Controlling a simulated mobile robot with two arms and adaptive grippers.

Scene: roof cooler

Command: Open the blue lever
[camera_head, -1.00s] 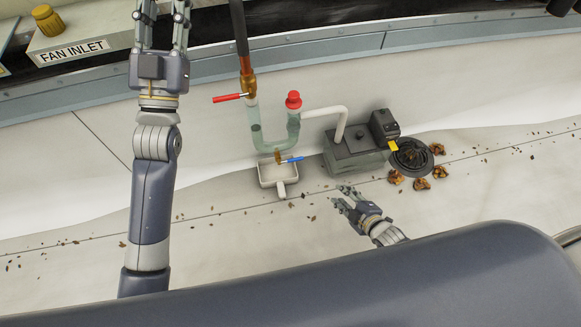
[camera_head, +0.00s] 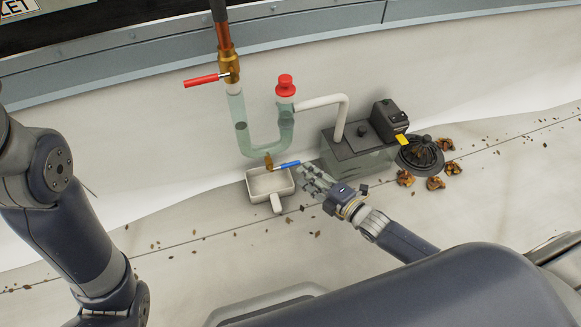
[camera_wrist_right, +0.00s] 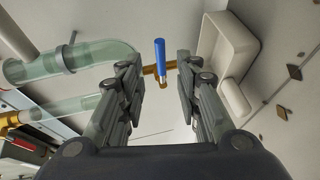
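The blue lever (camera_head: 287,165) sits on a small brass valve (camera_head: 268,160) at the bottom of a clear U-shaped pipe (camera_head: 262,147). In the head view it points right, toward my right gripper (camera_head: 312,180). In the right wrist view the blue lever (camera_wrist_right: 160,60) stands between and just beyond the fingertips of my right gripper (camera_wrist_right: 157,70). Those fingers are apart and I see no contact with the lever. My left arm shows at the left of the head view, but its gripper is out of the picture.
A white pan (camera_head: 270,184) with a handle sits below the valve. A red lever (camera_head: 203,80) and a red cap (camera_head: 285,86) are above. A grey box (camera_head: 358,150), a drain (camera_head: 420,154) and leaf clumps (camera_head: 436,183) lie to the right. Debris dots the floor.

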